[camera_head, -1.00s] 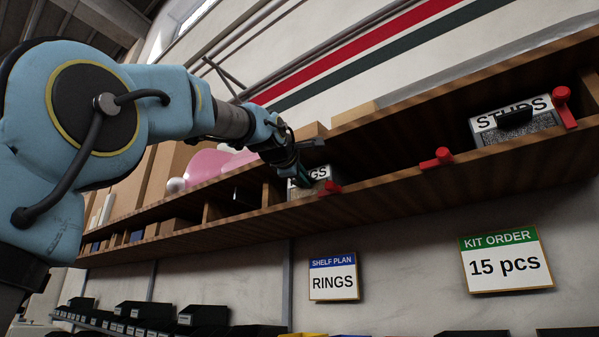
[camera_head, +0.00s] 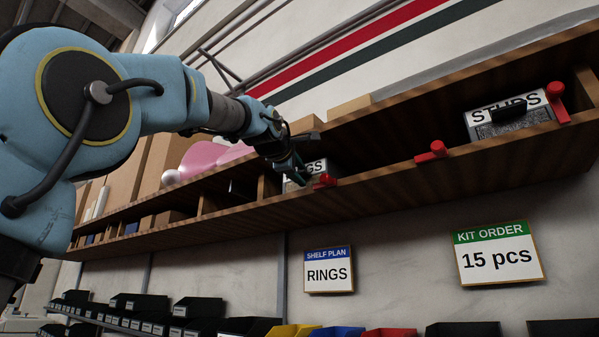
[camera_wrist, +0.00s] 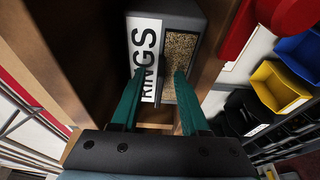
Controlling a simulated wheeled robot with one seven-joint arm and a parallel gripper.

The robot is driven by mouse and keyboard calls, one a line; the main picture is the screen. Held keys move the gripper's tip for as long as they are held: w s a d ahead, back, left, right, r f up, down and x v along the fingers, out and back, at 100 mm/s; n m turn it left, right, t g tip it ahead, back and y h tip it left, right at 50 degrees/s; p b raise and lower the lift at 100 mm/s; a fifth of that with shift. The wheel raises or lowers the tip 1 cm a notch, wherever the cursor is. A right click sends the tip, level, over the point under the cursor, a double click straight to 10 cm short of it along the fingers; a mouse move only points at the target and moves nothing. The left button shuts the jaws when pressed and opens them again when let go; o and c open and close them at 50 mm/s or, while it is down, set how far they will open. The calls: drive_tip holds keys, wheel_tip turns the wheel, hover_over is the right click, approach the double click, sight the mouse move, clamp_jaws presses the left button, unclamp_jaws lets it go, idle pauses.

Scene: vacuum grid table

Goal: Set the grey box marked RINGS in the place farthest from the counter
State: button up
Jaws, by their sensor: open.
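The grey box marked RINGS (camera_head: 316,167) stands in a compartment of the wooden shelf (camera_head: 385,185), near a red stop. In the wrist view the box (camera_wrist: 187,12) shows its white RINGS label and a window with small golden pieces. My gripper (camera_head: 300,175) is at the front of this box and hides part of it. In the wrist view my gripper (camera_wrist: 158,75) is open, with one green finger over the label side and the other over the window side. I cannot tell whether the fingers touch the box. No counter is clearly identifiable.
A box marked STUDS (camera_head: 510,115) stands farther right on the shelf by a red stop (camera_head: 556,100). The shelf between the boxes looks empty, with another red stop (camera_head: 432,151) at its edge. A RINGS shelf plan sign (camera_head: 328,270) hangs below, above several bins (camera_head: 336,332).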

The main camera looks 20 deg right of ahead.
drive_tip(key=b+v, duration=0.5)
drive_tip(key=v, duration=0.6)
drive_tip(key=shift+r, duration=0.1)
